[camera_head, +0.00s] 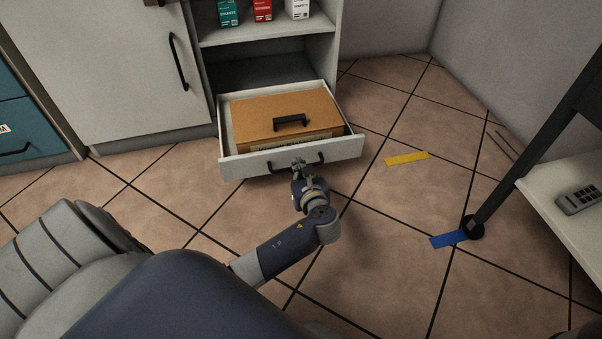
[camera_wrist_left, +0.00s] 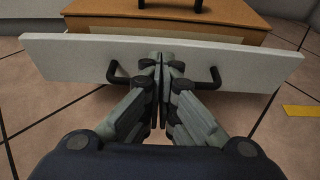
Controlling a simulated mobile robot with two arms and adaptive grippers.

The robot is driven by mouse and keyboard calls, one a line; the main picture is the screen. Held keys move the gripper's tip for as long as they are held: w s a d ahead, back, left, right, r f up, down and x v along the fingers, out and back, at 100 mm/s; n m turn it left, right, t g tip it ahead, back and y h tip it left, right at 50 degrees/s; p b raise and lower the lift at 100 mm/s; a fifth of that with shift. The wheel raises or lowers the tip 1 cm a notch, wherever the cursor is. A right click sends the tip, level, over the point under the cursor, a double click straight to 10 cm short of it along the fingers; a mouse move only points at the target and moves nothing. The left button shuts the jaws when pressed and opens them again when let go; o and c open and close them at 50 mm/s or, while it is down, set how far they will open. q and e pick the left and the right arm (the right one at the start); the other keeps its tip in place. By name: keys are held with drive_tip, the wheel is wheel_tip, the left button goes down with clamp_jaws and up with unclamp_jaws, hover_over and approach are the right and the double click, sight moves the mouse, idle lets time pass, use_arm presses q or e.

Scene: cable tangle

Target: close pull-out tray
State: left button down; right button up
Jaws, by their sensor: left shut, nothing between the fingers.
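The white pull-out tray (camera_head: 235,168) is out from the bottom of the open cabinet, with a brown case (camera_head: 262,110) lying in it. The case has a black handle on top. The tray's front panel (camera_wrist_left: 75,58) carries a dark bar handle (camera_wrist_left: 214,78). My left gripper (camera_head: 298,164) is shut and empty, with its fingertips at the middle of the front panel. In the left wrist view the shut fingers (camera_wrist_left: 160,60) cover the middle of the handle; whether they touch the panel I cannot tell. My right gripper is not in view.
Shelves above the tray hold a teal box (camera_head: 228,12), a red box (camera_head: 262,10) and a white box (camera_head: 297,9). A white cabinet door (camera_head: 110,70) is at the left. A table leg (camera_head: 520,165) stands at the right. The tiled floor is clear, with yellow tape (camera_head: 407,158) and blue tape (camera_head: 449,239).

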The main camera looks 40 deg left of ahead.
sight(292, 153)
use_arm(q)
drive_tip(key=b+x, duration=0.1)
drive_tip(key=x, duration=0.1)
drive_tip(key=b+x, duration=0.1)
drive_tip(key=x, duration=0.1)
drive_tip(key=shift+f, duration=0.25)
drive_tip(key=shift+w+a+b, duration=0.5)
drive_tip(key=shift+b, duration=0.05)
